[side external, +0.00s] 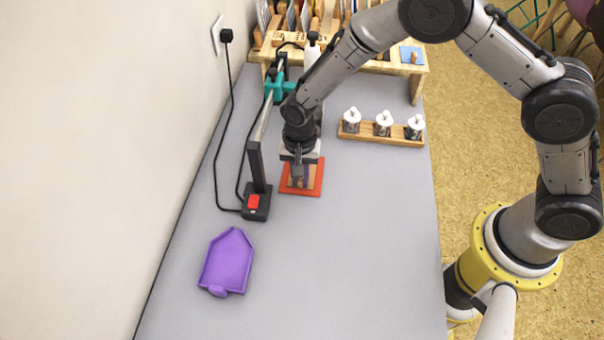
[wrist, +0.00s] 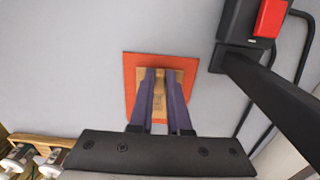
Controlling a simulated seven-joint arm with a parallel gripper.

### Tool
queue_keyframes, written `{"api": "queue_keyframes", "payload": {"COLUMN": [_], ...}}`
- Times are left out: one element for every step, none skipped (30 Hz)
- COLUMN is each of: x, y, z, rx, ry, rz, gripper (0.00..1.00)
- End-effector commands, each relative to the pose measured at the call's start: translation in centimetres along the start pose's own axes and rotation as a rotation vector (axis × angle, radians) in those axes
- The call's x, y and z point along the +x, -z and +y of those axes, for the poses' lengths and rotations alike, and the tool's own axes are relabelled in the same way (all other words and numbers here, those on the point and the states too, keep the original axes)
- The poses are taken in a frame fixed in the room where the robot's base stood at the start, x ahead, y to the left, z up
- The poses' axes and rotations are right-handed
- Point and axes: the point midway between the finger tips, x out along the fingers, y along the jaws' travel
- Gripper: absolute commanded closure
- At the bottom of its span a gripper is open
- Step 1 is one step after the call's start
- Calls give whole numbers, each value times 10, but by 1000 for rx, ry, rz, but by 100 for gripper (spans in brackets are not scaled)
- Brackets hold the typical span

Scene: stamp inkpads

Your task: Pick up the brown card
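A brown, square, wood-coloured piece (wrist: 178,76) lies on a larger orange-red sheet (wrist: 130,88) on the grey table. In the side external view the orange-red sheet (side external: 315,188) lies at the foot of the black post, and the brown piece is largely hidden by my gripper (side external: 300,172). My gripper points down over the brown piece. In the wrist view its two purple-grey fingers (wrist: 160,74) stand on either side of a narrow wooden, knob-like part (wrist: 160,92). Little or no gap shows beside that part, and I cannot tell whether the fingers press on it.
A black post with a red button (side external: 254,201) stands close left of my gripper, carrying an arm with a teal clamp (side external: 279,87). A purple tray (side external: 228,262) lies at front left. A wooden rack with three white-topped pieces (side external: 381,135) stands behind right. The front right table is clear.

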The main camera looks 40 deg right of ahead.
Motion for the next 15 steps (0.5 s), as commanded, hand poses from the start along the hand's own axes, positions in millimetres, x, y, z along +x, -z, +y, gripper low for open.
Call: {"api": "queue_keyframes", "payload": {"x": [0, 0, 0, 0, 0, 0, 0, 0, 0, 0, -1, -2, -3, -5, -7], "y": [0, 0, 0, 0, 0, 0, 0, 0, 0, 0, 0, 0, 0, 0, 0], "z": [0, 0, 0, 0, 0, 0, 0, 0, 0, 0, 0, 0, 0, 0, -1], "rx": [0, 0, 0, 0, 0, 0, 0, 0, 0, 0, 0, 0, 0, 0, 0], "ry": [0, 0, 0, 0, 0, 0, 0, 0, 0, 0, 0, 1, 1, 2, 2], "rz": [0, 0, 0, 0, 0, 0, 0, 0, 0, 0, 0, 0, 0, 1, 1], "gripper": [100, 100, 100, 100, 100, 100, 100, 100, 100, 100, 100, 100, 100, 100, 100]}}
